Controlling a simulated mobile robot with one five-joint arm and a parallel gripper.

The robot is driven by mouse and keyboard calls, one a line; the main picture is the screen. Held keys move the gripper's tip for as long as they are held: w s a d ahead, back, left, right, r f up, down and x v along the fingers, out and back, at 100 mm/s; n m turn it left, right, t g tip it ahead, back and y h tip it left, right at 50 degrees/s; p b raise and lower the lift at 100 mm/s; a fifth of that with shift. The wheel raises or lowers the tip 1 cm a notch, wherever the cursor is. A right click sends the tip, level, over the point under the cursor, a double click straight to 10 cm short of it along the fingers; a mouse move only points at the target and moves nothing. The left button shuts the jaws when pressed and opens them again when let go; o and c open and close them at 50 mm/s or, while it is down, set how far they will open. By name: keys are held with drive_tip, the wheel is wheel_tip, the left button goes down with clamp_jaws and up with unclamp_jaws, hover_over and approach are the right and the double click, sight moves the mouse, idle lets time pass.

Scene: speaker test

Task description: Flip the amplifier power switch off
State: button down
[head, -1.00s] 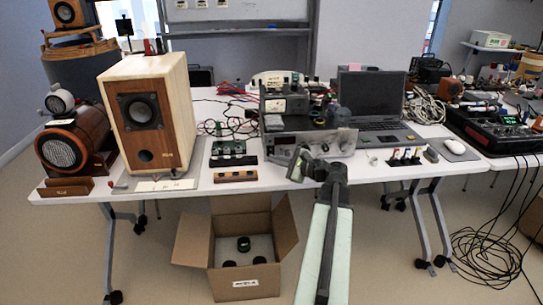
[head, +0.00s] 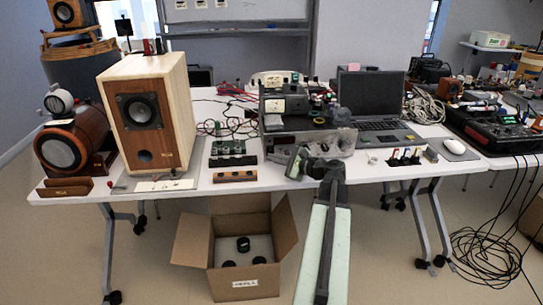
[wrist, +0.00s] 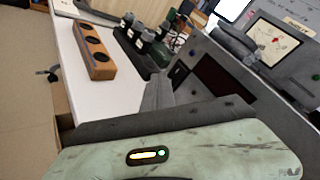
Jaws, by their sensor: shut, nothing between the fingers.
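The amplifier (head: 275,148) is a wide metal box at the bottom of a stack of equipment near the middle of the white table. In the wrist view its front panel (wrist: 245,105) fills the right side, with a dark red display window and a small dark square, possibly the power switch (wrist: 179,74), left of it. My gripper (head: 296,162) is shut and empty, in front of the amplifier. In the wrist view the dark fingers (wrist: 158,92) point at the panel's left part. I cannot tell whether they touch it or how the switch is set.
A wooden block with round holes (head: 235,175) and a green circuit board (head: 233,147) lie left of the amplifier. A large wooden speaker (head: 150,110) stands further left. A laptop (head: 380,105) is on the right. An open cardboard box (head: 240,280) sits on the floor below.

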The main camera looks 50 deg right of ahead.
idle(0.4)
drive_tip(key=shift+s+a+r, duration=0.1)
drive_tip(key=shift+s+a, duration=0.35)
drive_tip(key=shift+s, duration=0.1)
drive_tip(key=shift+s+a+r+p, duration=0.2)
drive_tip(key=shift+s+a+p, duration=0.05)
drive_tip(key=shift+s+a, duration=0.7)
drive_tip(key=shift+s+a+r+p, duration=0.2)
drive_tip(key=shift+s+a, duration=0.5)
drive_tip(key=shift+s, duration=0.3)
